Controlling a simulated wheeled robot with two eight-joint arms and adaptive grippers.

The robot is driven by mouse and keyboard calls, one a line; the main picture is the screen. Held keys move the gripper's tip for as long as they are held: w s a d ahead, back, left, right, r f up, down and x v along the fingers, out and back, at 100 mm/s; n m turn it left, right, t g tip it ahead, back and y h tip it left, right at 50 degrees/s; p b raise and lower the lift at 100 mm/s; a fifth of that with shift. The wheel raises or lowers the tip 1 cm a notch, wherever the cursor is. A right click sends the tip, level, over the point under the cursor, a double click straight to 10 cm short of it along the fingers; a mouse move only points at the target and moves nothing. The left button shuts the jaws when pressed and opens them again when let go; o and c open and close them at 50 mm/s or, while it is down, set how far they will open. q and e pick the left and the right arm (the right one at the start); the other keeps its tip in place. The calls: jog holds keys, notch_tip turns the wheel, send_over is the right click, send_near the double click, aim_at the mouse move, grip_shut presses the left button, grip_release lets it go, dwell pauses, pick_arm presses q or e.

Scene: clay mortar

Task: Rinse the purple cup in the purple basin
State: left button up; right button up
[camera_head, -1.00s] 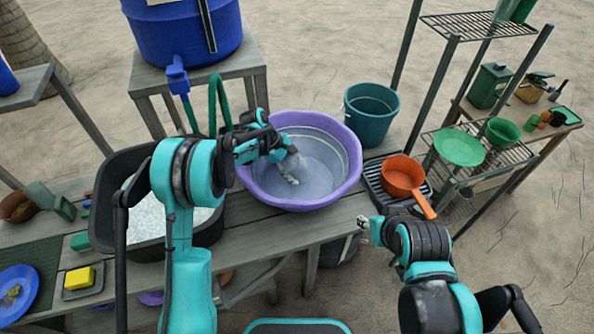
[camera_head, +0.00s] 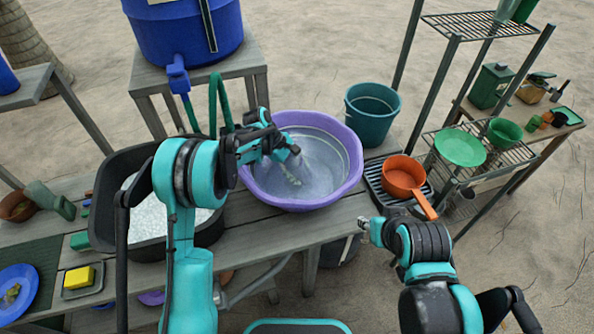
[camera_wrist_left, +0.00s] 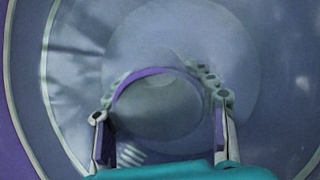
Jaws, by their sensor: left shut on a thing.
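The purple basin (camera_head: 262,190) stands on the wooden bench with greyish water in it. My left gripper (camera_head: 293,178) reaches down into the basin; its fingertips look blurred by the water in the head view. In the left wrist view, the gripper (camera_wrist_left: 162,125) is shut on the purple cup (camera_wrist_left: 155,100), with a finger on either side of it. The cup's round purple rim and pale inside show, within the basin. The cup is not clear in the head view. My right gripper (camera_head: 363,226) is in front of the bench's right end, apart from the basin; its jaws are too small to judge.
A black tub (camera_head: 118,237) stands left of the basin, a teal bucket (camera_head: 371,118) behind right. An orange pan (camera_head: 402,178) sits on a dark rack to the right. A blue barrel (camera_head: 185,35) with a tap stands behind. A yellow sponge (camera_head: 79,277) lies at left.

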pick_arm(q)
notch_tip(320, 180, up, 20)
jog(key=p, duration=1.2)
dwell(0.4)
dwell(0.9)
